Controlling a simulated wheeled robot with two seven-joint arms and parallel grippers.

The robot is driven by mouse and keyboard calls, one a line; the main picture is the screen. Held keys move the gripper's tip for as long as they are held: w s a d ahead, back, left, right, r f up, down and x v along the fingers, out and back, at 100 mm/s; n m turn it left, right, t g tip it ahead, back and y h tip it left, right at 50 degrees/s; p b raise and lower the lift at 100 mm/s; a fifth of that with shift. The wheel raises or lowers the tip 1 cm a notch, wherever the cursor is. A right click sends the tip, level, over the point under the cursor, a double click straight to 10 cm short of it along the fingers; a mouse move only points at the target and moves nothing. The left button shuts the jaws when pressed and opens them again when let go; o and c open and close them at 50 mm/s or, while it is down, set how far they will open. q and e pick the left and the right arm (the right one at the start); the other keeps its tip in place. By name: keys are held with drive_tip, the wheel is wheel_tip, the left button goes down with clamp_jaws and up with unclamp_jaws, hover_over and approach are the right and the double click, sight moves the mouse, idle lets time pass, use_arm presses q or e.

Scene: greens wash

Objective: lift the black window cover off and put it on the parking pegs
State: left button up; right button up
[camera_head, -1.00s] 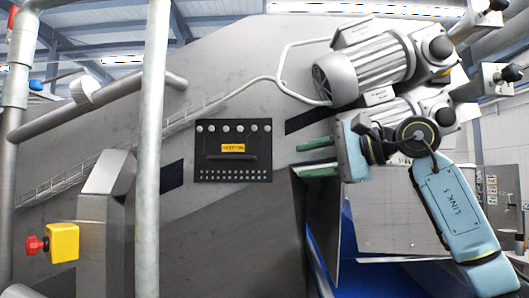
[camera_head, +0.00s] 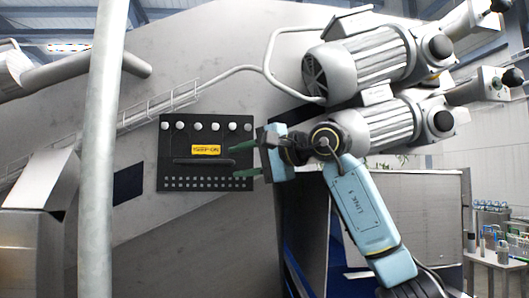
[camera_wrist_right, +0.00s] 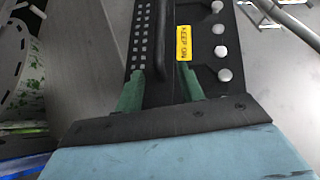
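The black window cover (camera_head: 207,135) sits flat on the grey sloping machine wall. It has a row of pale round knobs along the top, a yellow label, a dark bar handle (camera_head: 204,161) and rows of small holes below. My right gripper (camera_head: 240,160) is open, its green fingers in front of the cover's right part. In the right wrist view the fingers (camera_wrist_right: 160,85) stand apart, with the handle (camera_wrist_right: 157,30) running between and beyond them. I cannot tell whether they touch it. My left gripper is not in view. I cannot make out the parking pegs.
A grey upright post (camera_head: 102,150) stands left of the cover. Bare wall lies below the cover.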

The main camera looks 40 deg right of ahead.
sight(231, 161)
drive_tip(key=shift+x, duration=1.15)
drive_tip(key=shift+w+a, duration=0.15)
drive_tip(key=shift+w, duration=0.3)
drive_tip(key=shift+f, duration=0.1)
clamp_jaws()
use_arm(q)
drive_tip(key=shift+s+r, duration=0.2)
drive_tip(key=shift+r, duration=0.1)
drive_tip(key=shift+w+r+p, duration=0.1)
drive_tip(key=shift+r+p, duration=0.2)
drive_tip(key=shift+p, duration=0.25)
use_arm(e)
drive_tip(key=shift+s, duration=0.1)
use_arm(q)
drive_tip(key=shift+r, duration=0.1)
use_arm(e)
drive_tip(key=shift+r, duration=0.2)
